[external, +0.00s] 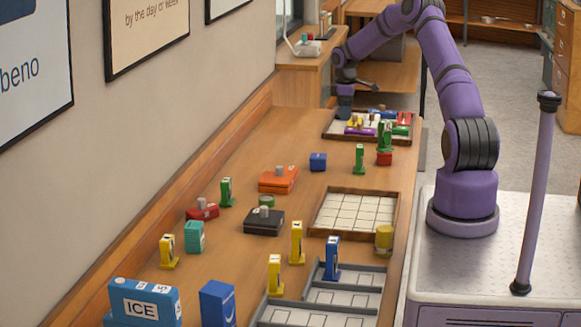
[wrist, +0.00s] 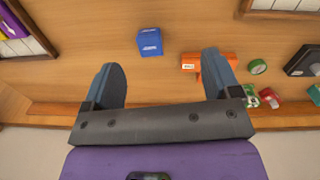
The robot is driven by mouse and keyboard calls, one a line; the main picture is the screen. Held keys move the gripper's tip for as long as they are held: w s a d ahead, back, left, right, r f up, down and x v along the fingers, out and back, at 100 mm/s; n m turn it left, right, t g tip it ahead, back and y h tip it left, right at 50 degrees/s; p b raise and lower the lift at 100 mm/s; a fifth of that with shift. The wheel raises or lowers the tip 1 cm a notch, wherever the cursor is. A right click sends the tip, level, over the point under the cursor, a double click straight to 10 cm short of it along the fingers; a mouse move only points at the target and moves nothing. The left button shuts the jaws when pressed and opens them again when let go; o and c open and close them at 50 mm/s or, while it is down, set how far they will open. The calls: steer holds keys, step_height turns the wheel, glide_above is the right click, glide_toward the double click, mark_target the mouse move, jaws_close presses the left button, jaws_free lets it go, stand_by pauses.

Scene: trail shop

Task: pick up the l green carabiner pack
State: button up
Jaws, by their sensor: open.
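Several green upright packs with white marks stand on the counter. One green pack (external: 226,192) is near the wall, behind the red box; it also shows in the wrist view (wrist: 250,95), right of the gripper. A second green pack (external: 359,158) stands near the middle right of the counter, and another green pack (external: 385,135) stands by a red block at the right edge. I cannot read which one is marked "l". My gripper (external: 345,108) is at the far end of the counter, near the back tray. In the wrist view the gripper (wrist: 161,62) is open and empty.
A blue box (external: 318,162) and orange boxes (external: 276,180) sit mid-counter. A back tray (external: 333,135) holds colourful packs. An empty gridded tray (external: 352,211) lies at the right. Yellow, blue and teal items stand nearer the camera. Bare wood surrounds the blue box.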

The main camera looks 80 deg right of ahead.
glide_above(360, 146)
steer(key=f, duration=0.5)
steer(key=shift+w+d+f, duration=0.25)
steer(key=shift+d, duration=0.05)
step_height(360, 146, down, 5)
steer(key=shift+s+a+f, duration=0.1)
steer(key=shift+a+f, duration=0.05)
steer(key=shift+f, duration=1.2)
steer(key=shift+s+a+f, duration=0.1)
steer(key=shift+f, duration=1.25)
steer(key=c, duration=1.3)
steer(key=shift+c, duration=0.2)
steer(key=shift+r, duration=0.2)
